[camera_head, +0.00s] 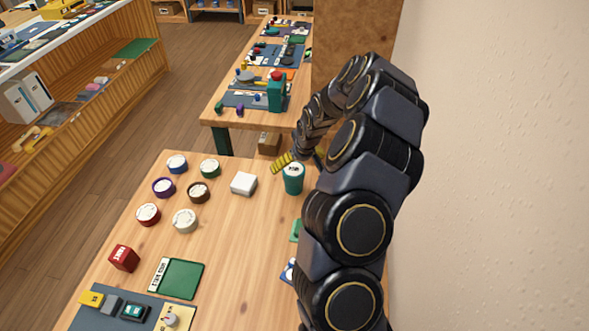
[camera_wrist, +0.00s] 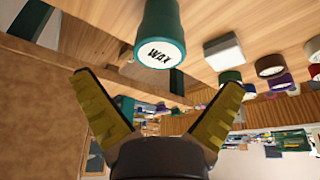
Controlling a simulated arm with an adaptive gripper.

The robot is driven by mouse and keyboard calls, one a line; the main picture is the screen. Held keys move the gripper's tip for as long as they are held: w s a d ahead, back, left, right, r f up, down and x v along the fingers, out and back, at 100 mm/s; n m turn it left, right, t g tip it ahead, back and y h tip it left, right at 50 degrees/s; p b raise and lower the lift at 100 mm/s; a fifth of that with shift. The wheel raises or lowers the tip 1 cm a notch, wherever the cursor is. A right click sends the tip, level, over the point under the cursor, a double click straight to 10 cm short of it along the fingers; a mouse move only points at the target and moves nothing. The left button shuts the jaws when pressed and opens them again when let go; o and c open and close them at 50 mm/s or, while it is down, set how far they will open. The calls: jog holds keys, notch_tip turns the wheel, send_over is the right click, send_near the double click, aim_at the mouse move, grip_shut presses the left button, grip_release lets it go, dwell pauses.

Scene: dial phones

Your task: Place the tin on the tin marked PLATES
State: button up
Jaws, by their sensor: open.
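A teal tin (camera_head: 293,180) with a white lid stands upright near the right side of the near table. In the wrist view its lid, lettered WAX, faces the camera at the top centre (camera_wrist: 160,52). Several low round tins with white tops stand to the left: blue (camera_head: 177,164), green (camera_head: 210,168), purple (camera_head: 164,187), brown (camera_head: 198,192), red (camera_head: 148,214) and cream (camera_head: 185,220). Their lettering is too small to read, so I cannot tell which says PLATES. My gripper (camera_wrist: 162,82) is open and empty. Its yellow finger pads (camera_head: 282,162) show just beyond the teal tin.
A white block (camera_head: 243,184) stands between the teal tin and the low tins. A red lettered box (camera_head: 124,258), a green mat (camera_head: 182,280) and a grey mat with small items lie nearer. My arm covers the table's right side. A wall is at right.

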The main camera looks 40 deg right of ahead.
jog(key=s+a+r+n+g+y, duration=0.1)
jog(key=s+a+r, duration=0.4)
jog(key=a+r, duration=0.35)
jog(key=s+a+r+n+g, duration=0.1)
jog(key=s+a+r+g, duration=0.1)
jog(key=s+a+r, duration=0.6)
jog(key=s+a+r+g, duration=0.1)
jog(key=s+a, duration=0.3)
jog(key=s, duration=0.5)
jog(key=s+a+r+g, duration=0.1)
jog(key=s+a, duration=0.3)
jog(key=s, duration=0.5)
jog(key=shift+s+a+r+g, duration=0.25)
jog(key=shift+r+g, duration=0.15)
jog(key=shift+g, duration=0.2)
